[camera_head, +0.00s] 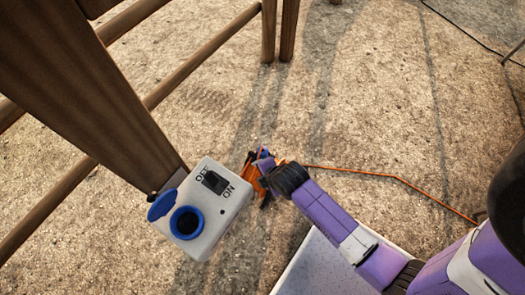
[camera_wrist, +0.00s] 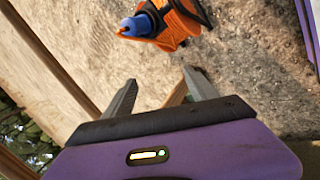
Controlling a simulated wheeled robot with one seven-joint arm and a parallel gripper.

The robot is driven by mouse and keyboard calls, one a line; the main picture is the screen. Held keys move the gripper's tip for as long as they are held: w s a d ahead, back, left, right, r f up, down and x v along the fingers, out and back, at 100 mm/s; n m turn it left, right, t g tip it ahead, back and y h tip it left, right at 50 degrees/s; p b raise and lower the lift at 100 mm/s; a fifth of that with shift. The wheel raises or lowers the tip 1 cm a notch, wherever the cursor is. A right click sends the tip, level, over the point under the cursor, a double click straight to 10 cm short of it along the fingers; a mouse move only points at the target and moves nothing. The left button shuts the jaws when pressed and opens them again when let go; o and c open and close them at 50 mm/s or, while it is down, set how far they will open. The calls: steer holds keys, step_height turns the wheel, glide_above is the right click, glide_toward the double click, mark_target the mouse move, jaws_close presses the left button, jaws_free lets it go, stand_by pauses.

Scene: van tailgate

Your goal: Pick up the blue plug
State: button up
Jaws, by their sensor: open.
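The blue plug (camera_wrist: 138,24) shows at the top of the wrist view, set against an orange holder or body (camera_wrist: 182,20). My gripper (camera_wrist: 160,78) is open, its two grey fingers apart with nothing between them. The plug lies beyond the fingertips, apart from them. In the head view a small bit of blue (camera_head: 264,153) and orange parts (camera_head: 251,172) show beside the purple end of my arm, which partly hides them.
A white box (camera_head: 226,215) with a black switch and a round blue socket (camera_head: 187,222) hangs by a wooden post (camera_head: 95,90). Its blue lid is open. An orange cord (camera_head: 385,176) runs right over sandy ground. A pale panel (camera_head: 315,270) lies below my arm.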

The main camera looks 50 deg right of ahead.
steer(key=w+d+f+n+g+b, duration=0.2)
steer(key=w+d+f+n, duration=0.1)
steer(key=w+d+f, duration=0.2)
steer(key=n+g+b, duration=0.3)
steer(key=n, duration=0.1)
glide_above(262, 150)
steer(key=shift+s+a+f, duration=0.1)
steer(key=shift+s+a, duration=0.2)
steer(key=shift+s, duration=0.1)
steer(key=shift+d+f+b, duration=0.15)
steer(key=shift+f+b, duration=0.35)
steer(key=shift+f, duration=0.25)
steer(key=f+b, duration=0.1)
steer(key=f, duration=0.3)
steer(key=f+b, duration=0.1)
steer(key=f, duration=0.1)
steer(key=shift+w+d+b, duration=0.3)
steer(key=shift+w+d, duration=0.1)
steer(key=shift+r, duration=0.1)
jaws_close()
